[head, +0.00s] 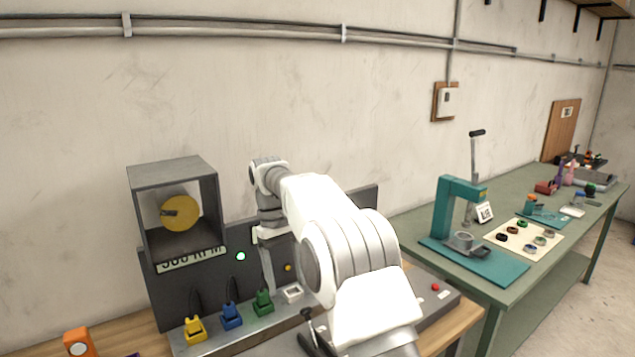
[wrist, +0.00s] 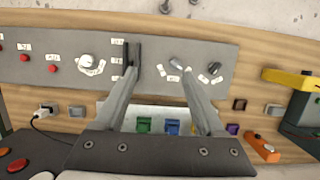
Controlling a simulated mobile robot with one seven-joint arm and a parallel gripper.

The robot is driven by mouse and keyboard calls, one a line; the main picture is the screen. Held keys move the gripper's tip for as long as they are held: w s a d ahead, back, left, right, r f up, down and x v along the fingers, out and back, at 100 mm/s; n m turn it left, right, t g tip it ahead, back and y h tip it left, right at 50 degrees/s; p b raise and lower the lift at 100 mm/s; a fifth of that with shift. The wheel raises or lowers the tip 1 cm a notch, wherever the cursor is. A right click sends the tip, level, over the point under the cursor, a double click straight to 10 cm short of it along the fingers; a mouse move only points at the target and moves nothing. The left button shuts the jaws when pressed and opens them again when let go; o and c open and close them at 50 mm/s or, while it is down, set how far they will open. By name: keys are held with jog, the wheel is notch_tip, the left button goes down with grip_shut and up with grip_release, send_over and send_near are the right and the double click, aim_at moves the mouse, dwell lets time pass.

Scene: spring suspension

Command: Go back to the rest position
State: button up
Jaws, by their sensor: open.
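My gripper (head: 267,262) hangs from my raised arm in front of the dark upright panel (head: 215,275) in the head view, partly hidden by my arm. In the wrist view my gripper (wrist: 160,68) has its two fingers spread apart, with nothing held between them. Below and between the fingers, a green connector (wrist: 144,125) and a blue connector (wrist: 172,127) show; a yellow one (wrist: 193,130) is partly hidden by the right finger.
A grey box with a yellow disc (head: 181,213) stands at left, above an RPM display (head: 191,259). An orange item (head: 78,342) is at lower left. A green table (head: 408,229) at right bears a teal press (head: 449,205) and several coloured rings. Open air surrounds my arm above the bench.

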jog(key=s+d+r+m+t+y, duration=0.1)
jog(key=s+d+r+m+t, duration=0.2)
jog(key=s+d+r, duration=0.95)
jog(key=s+d+f+m+t, duration=0.2)
jog(key=s+d, duration=0.2)
jog(key=s, duration=0.5)
jog(key=s+d+f+m+t, duration=0.1)
jog(key=s+d+f+t, duration=0.1)
jog(key=s, duration=0.7)
jog(key=shift+s+d+f+m+t+y, duration=0.3)
jog(key=shift+d+m+t, duration=0.15)
jog(key=shift+d, duration=0.6)
